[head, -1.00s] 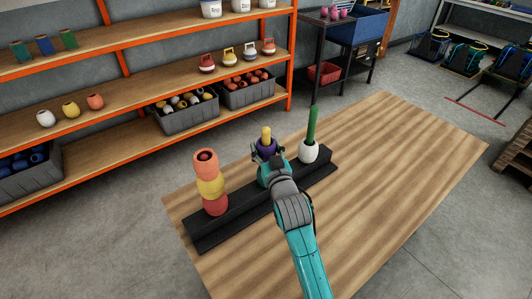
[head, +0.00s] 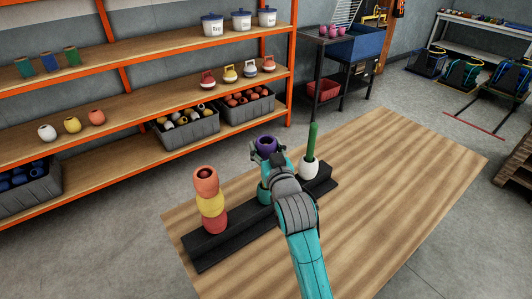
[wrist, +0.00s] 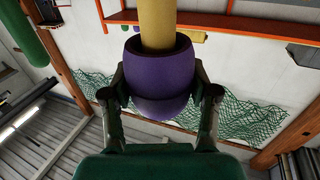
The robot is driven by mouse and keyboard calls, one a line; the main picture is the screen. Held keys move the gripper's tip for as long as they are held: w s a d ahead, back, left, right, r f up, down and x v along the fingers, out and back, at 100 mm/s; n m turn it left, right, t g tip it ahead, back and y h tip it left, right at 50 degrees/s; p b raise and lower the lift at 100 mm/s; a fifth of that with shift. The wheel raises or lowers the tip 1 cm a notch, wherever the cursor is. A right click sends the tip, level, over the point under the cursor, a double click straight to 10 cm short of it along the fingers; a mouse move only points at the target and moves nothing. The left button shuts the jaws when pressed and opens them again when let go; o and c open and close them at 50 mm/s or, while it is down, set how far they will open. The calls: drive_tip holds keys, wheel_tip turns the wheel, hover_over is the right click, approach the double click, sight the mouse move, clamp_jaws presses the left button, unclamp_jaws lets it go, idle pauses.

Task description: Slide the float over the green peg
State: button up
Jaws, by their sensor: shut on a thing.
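The purple float (head: 266,145) is clasped in my gripper (head: 267,152), above the black rack (head: 240,212). The wrist view shows my gripper (wrist: 160,88) shut on both sides of the purple float (wrist: 158,75), with the yellow peg (wrist: 157,22) still running into its opening. In the head view the yellow peg is hidden. The green peg (head: 313,137) stands upright to the right, with a white float (head: 309,168) low around it. Its rounded end (wrist: 42,58) shows at the left of the wrist view.
Coral and yellow floats (head: 211,204) are stacked at the rack's left end. The wooden table (head: 390,190) is clear to the right. Orange-framed shelves (head: 130,110) with floats and bins stand behind.

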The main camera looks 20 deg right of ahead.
drive_tip(key=shift+s+r, duration=0.1)
drive_tip(key=shift+r, duration=3.3)
drive_tip(key=shift+d, duration=0.1)
